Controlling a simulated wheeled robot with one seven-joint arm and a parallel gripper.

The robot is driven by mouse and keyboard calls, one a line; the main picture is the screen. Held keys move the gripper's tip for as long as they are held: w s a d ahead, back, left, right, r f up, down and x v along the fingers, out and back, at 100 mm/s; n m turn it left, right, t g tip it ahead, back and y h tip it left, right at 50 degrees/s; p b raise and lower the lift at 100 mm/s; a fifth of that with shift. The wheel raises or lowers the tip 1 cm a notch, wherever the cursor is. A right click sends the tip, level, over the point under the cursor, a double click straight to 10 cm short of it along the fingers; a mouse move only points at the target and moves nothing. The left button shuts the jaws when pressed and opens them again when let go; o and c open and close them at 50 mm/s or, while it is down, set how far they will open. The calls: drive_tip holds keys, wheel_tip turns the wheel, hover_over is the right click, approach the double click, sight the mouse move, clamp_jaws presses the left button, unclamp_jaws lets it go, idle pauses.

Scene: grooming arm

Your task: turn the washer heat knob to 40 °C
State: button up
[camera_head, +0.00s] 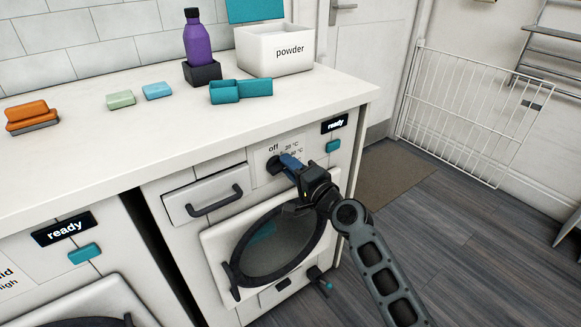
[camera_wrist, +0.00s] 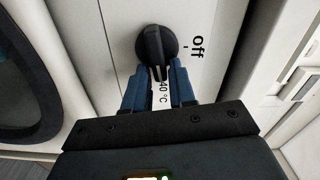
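The heat knob (camera_wrist: 153,48) is round and black with a raised ridge, on the right washer's white panel. In the wrist view its ridge runs down the picture, with a pale mark at the lower end, toward the "40 °C" label (camera_wrist: 163,94). The "off" label (camera_wrist: 197,47) lies to its right. My gripper (camera_wrist: 160,72) has its blue fingers apart at the knob's lower edge, with the label showing between them. Whether either finger touches the knob is unclear. In the head view my gripper (camera_head: 288,160) partly hides the knob (camera_head: 273,165).
The washer (camera_head: 182,243) has a drawer handle (camera_head: 215,202), a round door (camera_head: 275,245), a "ready" display (camera_head: 334,124) and a teal button (camera_head: 333,145). The counter (camera_head: 180,125) above holds a powder box (camera_head: 275,55) and a purple bottle (camera_head: 196,42). Open floor (camera_head: 440,240) lies right.

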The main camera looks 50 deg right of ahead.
drive_tip(key=shift+o, duration=1.3)
drive_tip(key=shift+s, duration=0.1)
drive_tip(key=v, duration=0.7)
drive_tip(key=shift+s+b, duration=0.35)
drive_tip(key=shift+b, duration=0.05)
drive_tip(key=shift+a, duration=0.15)
